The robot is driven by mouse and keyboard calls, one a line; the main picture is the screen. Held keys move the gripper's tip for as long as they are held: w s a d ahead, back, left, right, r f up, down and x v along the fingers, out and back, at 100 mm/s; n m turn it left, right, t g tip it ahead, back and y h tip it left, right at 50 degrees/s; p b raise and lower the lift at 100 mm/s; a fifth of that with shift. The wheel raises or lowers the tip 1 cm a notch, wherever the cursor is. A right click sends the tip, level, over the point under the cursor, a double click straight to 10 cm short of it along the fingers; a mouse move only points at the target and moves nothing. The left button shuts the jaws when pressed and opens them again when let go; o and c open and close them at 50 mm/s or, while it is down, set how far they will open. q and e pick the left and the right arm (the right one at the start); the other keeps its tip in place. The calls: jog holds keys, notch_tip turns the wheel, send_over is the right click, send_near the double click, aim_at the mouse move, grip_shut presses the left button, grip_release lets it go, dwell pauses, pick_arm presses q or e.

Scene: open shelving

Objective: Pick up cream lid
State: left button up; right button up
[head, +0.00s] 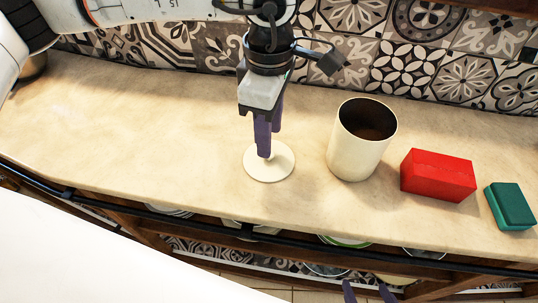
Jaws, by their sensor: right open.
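The cream lid (284,168) is a flat round disc lying on the counter, left of the cream canister. My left gripper (267,146) points down over the lid from above, with its purple fingers at the lid's middle. One finger partly covers the other, and they hide most of any knob there, so I cannot tell whether they are shut on it. My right gripper (367,292) shows only as two purple fingertips at the bottom edge. They are spread apart with nothing between them, below the counter's front edge.
An open cream canister (353,160) stands close to the right of the lid. A red box (438,175) and a green box (510,206) lie farther right. A dark rail (150,208) runs along the counter front, with dishes on the shelf below. The counter's left side (130,120) is clear.

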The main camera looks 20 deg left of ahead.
aim_at(281, 163)
pick_arm(q)
notch_tip(281, 163, down, 5)
jog(key=shift+w+f+p, duration=0.1)
jog(key=shift+p, duration=0.45)
grip_shut()
